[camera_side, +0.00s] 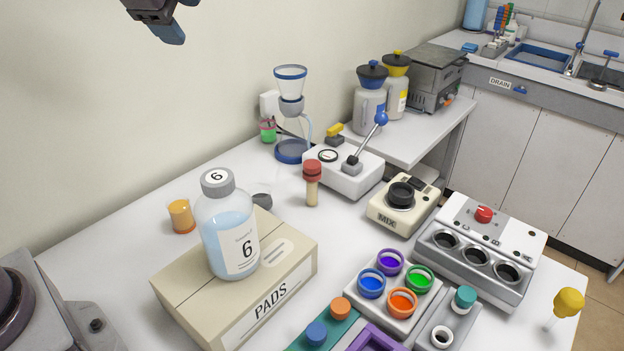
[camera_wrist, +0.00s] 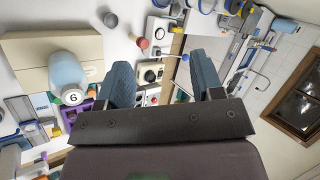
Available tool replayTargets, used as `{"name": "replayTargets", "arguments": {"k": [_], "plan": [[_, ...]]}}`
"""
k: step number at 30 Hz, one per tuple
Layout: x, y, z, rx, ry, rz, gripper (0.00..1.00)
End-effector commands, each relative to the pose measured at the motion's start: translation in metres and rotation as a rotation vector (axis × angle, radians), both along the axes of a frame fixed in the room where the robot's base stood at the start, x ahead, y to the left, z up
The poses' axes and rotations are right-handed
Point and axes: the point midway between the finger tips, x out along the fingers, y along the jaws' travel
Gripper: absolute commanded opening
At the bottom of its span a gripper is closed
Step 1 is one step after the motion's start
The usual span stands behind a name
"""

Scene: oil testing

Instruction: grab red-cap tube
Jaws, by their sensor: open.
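The red-cap tube (camera_side: 312,185) stands upright on the white bench in the side view, with a dark red cap and a tan body. In the wrist view its round red cap (camera_wrist: 143,42) shows beyond the fingertips, nearer the left finger. My gripper (camera_side: 168,32) is at the top left of the side view, well above the bench and partly cut off. In the wrist view my gripper (camera_wrist: 160,64) has its two blue fingers spread apart. Nothing is held between them.
A bottle marked 6 (camera_side: 228,230) stands on the PADS box (camera_side: 175,275) left of the tube. A white lever device (camera_side: 340,180) is behind it, and a MIX device (camera_side: 400,205) is to its right. An orange-tan jar (camera_side: 181,216) stands at left. Several coloured pots sit in front.

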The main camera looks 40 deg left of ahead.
Motion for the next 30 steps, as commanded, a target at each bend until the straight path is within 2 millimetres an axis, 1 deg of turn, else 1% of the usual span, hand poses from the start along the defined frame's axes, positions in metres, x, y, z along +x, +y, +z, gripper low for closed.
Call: {"name": "replayTargets", "arguments": {"k": [1,3,6,9,12,14,19,21,23,27,29,30], "plan": [[0.027,-0.006,-0.005,0.132,0.035,-0.110,0.61],[0.057,-0.011,-0.007,0.312,0.075,-0.252,0.61],[0.091,-0.023,-0.009,0.531,0.128,-0.418,0.61],[0.118,-0.036,-0.011,0.718,0.177,-0.551,0.61],[0.139,-0.053,-0.014,0.886,0.223,-0.667,0.61],[0.150,-0.063,-0.015,0.981,0.250,-0.729,0.61],[0.178,-0.096,-0.022,1.248,0.329,-0.893,0.61],[0.175,-0.091,-0.051,1.229,0.334,-0.884,0.61],[0.175,-0.091,-0.072,1.228,0.333,-0.884,0.61],[0.174,-0.091,-0.123,1.226,0.332,-0.883,0.61],[0.174,-0.090,-0.144,1.226,0.333,-0.883,0.61],[0.174,-0.090,-0.160,1.227,0.332,-0.884,0.61]]}}
